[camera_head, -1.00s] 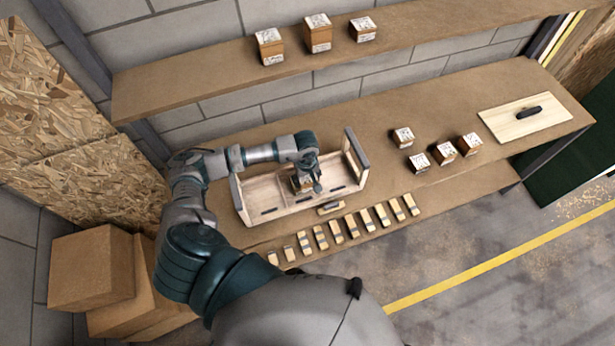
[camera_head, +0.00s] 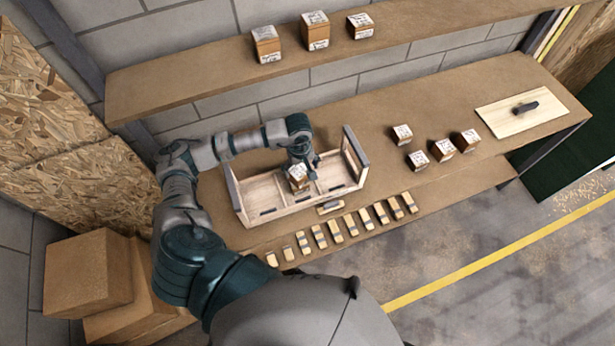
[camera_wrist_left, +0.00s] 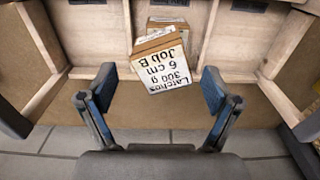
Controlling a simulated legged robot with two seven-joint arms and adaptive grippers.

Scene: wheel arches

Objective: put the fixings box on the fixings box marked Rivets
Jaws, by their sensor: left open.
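A fixings box (camera_wrist_left: 162,66) labelled "Latches 300 g 6 cm Job B" is in the left wrist view, sitting askew against or on a second box (camera_wrist_left: 168,24) whose label I cannot read. In the head view a box (camera_head: 297,175) shows in the middle compartment area of the wooden tray (camera_head: 262,215). My left gripper (camera_head: 305,160) is open just behind and above it. In the left wrist view its fingers (camera_wrist_left: 160,82) stand apart on either side of the box, not touching it. No label reading Rivets is legible. My right gripper is not in view.
Several small boxes (camera_head: 443,150) stand on the bench right of the tray. Three more boxes (camera_head: 316,31) are on the upper shelf. A board with a dark handle (camera_head: 521,115) lies at the right.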

